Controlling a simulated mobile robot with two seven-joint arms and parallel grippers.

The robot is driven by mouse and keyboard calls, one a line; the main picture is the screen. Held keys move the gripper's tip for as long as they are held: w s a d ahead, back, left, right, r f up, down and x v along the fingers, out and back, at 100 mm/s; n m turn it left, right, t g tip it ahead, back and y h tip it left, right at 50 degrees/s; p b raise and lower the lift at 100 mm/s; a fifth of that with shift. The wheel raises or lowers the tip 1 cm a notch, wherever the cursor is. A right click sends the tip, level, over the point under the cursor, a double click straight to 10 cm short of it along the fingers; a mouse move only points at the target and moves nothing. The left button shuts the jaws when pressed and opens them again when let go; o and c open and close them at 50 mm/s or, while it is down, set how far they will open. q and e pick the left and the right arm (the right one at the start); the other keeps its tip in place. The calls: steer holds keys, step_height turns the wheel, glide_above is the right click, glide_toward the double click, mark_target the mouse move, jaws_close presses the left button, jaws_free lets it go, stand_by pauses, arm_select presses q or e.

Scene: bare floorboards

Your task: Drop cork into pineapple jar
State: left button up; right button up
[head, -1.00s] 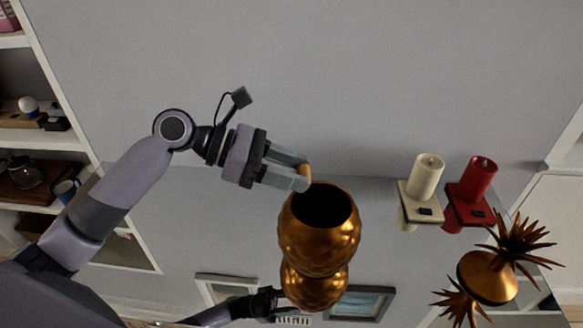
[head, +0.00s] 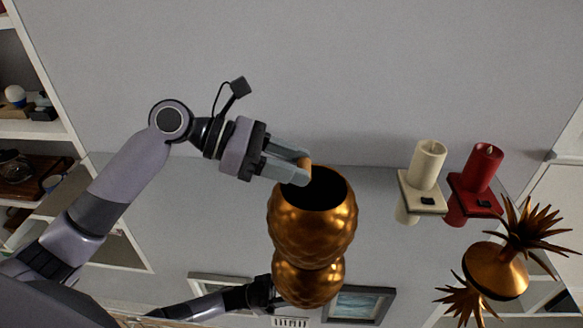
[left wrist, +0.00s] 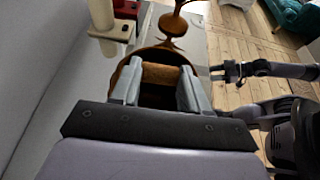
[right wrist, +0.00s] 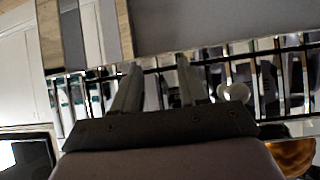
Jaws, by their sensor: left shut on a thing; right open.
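The pineapple jar (head: 312,228) is a shiny golden pot standing upright, its dark round mouth open at the top. My left gripper (head: 298,172) is shut on the brown cork (head: 305,163), at the left edge of the jar's mouth as the head view sees it. In the left wrist view the cork (left wrist: 163,75) lies across between the fingertips, with the jar's rim (left wrist: 190,62) around and behind it. Whether the cork is below the rim is unclear. My right gripper (right wrist: 157,88) has its fingers apart and empty; the jar (right wrist: 292,157) shows at its right edge.
The spiky golden lid (head: 495,270) stands to the right of the jar. A cream candle (head: 428,165) and a red candle (head: 483,167) on matching holders stand behind it. The glossy top mirrors these things. A grey wall (head: 320,70) rises behind.

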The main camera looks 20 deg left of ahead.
arm_select(q)
step_height(320, 180, down, 2)
steer(key=b, duration=0.2)
steer(key=shift+b, duration=0.3)
steer(key=o, duration=1.1)
steer(key=shift+a, duration=0.15)
steer(key=shift+v, duration=3.45)
